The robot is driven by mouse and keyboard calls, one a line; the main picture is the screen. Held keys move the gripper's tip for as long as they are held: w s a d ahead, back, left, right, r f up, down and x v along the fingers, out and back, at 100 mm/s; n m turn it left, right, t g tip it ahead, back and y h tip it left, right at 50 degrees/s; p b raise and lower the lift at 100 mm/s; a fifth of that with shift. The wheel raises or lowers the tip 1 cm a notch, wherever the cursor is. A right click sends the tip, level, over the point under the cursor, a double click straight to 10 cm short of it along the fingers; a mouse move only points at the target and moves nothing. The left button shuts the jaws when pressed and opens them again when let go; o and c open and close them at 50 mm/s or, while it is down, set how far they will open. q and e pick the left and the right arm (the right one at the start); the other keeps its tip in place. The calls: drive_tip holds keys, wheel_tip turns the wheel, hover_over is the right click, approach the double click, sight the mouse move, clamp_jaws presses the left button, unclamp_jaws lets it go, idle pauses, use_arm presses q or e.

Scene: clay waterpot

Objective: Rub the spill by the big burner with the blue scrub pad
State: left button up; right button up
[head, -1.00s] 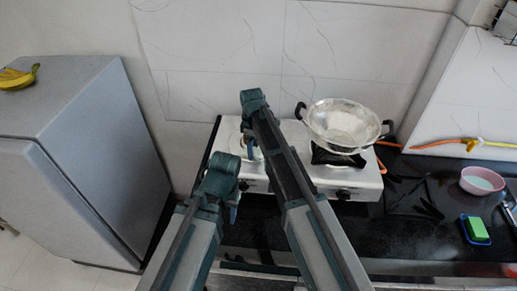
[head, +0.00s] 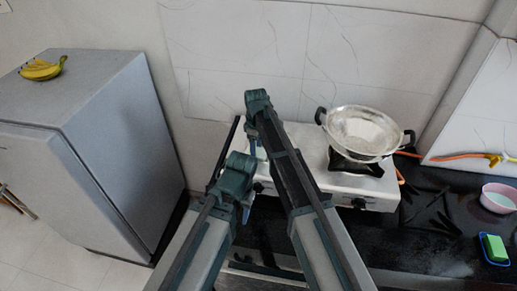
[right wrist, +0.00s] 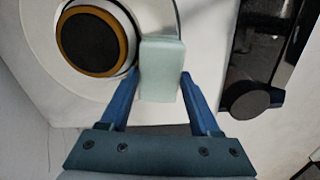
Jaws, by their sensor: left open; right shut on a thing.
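In the right wrist view, my right gripper (right wrist: 158,88) is shut on a pale blue-green scrub pad (right wrist: 162,68). The pad is over the white stove top, beside a burner with a black centre and brass ring (right wrist: 97,40). I cannot tell if the pad touches the stove. No spill is clearly visible. In the head view, my right gripper (head: 256,140) is over the left part of the stove (head: 310,180), whose burner there is largely hidden by my arm. My left gripper (head: 245,208) is open and lower, near the stove's front left edge.
A two-handled metal pan (head: 363,132) stands on the stove's right burner. A green sponge in a blue dish (head: 494,248) and a pink bowl (head: 500,197) are on the dark counter at right. A grey fridge (head: 115,140) with bananas (head: 42,69) stands at left.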

drive_tip(key=shift+r, duration=0.1)
wheel_tip(320, 180, up, 6)
drive_tip(key=p, duration=0.6)
drive_tip(key=shift+d, duration=0.1)
wheel_tip(320, 180, up, 3)
drive_tip(key=p, duration=0.3)
idle(0.4)
drive_tip(key=shift+s, duration=0.15)
